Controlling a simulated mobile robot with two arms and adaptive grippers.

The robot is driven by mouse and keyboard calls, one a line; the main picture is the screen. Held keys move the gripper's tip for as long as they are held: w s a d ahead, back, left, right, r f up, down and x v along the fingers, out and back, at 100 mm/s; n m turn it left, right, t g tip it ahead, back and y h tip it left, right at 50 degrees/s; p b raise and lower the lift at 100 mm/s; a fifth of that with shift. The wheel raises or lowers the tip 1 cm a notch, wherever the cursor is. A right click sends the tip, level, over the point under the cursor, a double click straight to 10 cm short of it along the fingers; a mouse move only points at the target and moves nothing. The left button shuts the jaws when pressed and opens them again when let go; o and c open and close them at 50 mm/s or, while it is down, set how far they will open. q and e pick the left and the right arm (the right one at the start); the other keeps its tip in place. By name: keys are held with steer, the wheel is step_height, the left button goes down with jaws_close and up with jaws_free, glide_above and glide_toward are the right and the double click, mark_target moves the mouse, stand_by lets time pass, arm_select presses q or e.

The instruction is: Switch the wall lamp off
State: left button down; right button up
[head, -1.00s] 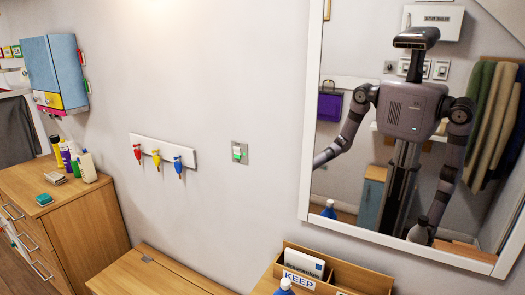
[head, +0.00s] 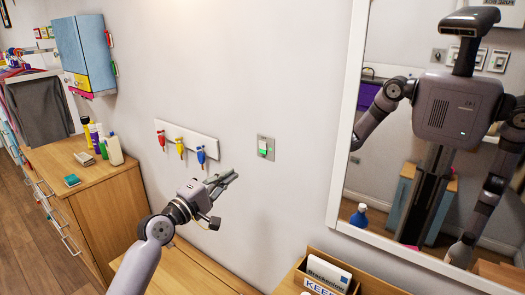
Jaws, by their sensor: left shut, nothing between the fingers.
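A small grey wall switch plate (head: 266,147) with a green-marked rocker is on the wall, between the key rack and the mirror. My left gripper (head: 232,178) is shut and empty, reaching up from below, to the lower left of the switch and apart from it. No wall lamp can be made out in this view.
A white rack (head: 188,140) with red, yellow and blue hanging items is left of the switch. A white-framed mirror (head: 345,110) is on the right. Below are a wooden bench (head: 180,270) and an organiser with a "KEEP" label (head: 318,284). A drawer cabinet (head: 110,190) stands left.

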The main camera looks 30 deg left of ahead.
arm_select(q)
steer(key=p, duration=0.4)
glide_toward(263, 147)
steer(key=w, duration=0.4)
steer(key=w+r, duration=0.1)
steer(key=shift+w+d, duration=0.3)
steer(key=shift+w, duration=0.75)
